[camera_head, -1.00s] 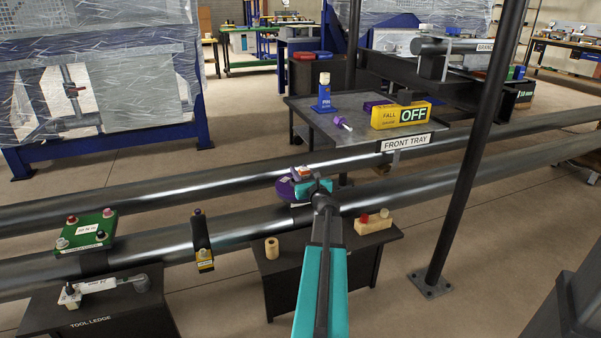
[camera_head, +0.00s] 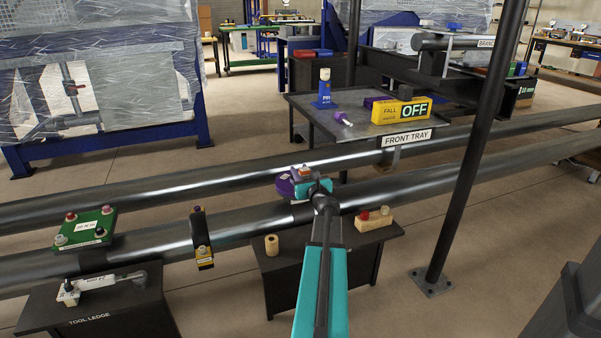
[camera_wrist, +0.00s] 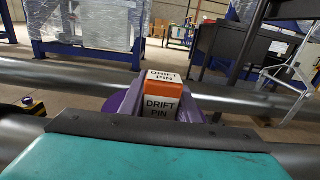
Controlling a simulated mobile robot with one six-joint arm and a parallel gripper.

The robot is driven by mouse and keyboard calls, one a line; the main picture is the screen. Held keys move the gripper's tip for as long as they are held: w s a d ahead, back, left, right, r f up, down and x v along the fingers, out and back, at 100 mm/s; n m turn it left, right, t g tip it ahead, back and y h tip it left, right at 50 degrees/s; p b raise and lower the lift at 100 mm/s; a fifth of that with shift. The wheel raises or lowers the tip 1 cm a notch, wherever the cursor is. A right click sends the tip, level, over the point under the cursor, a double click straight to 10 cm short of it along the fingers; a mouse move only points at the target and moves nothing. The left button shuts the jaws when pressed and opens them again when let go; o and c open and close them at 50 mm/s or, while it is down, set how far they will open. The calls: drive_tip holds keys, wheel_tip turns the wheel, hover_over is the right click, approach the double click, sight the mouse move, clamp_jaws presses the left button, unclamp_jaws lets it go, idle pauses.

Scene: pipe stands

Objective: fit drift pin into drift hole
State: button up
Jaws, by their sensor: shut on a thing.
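My gripper (camera_head: 308,184) is shut on the drift pin (camera_head: 305,170), over the nearer big pipe. The drift pin is an orange and white block; in the wrist view (camera_wrist: 163,97) it shows "DRIFT PIN" labels on its top and near face. A purple fitting (camera_head: 285,187) sits at the pipe just left of and under my gripper. In the wrist view purple parts (camera_wrist: 122,106) flank the pin on both sides. The pin's lower end and the drift hole are hidden, so I cannot tell how they meet.
Two long steel pipes (camera_head: 140,243) cross the view. A green plate (camera_head: 85,230) and a yellow-black clamp (camera_head: 202,240) are on the left. A dark post (camera_head: 475,150) stands right.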

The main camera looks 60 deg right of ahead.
drive_tip(key=shift+f+b, duration=1.05)
drive_tip(key=shift+f, duration=0.25)
idle(0.4)
drive_tip(key=o, duration=1.3)
drive_tip(key=shift+v, duration=2.55)
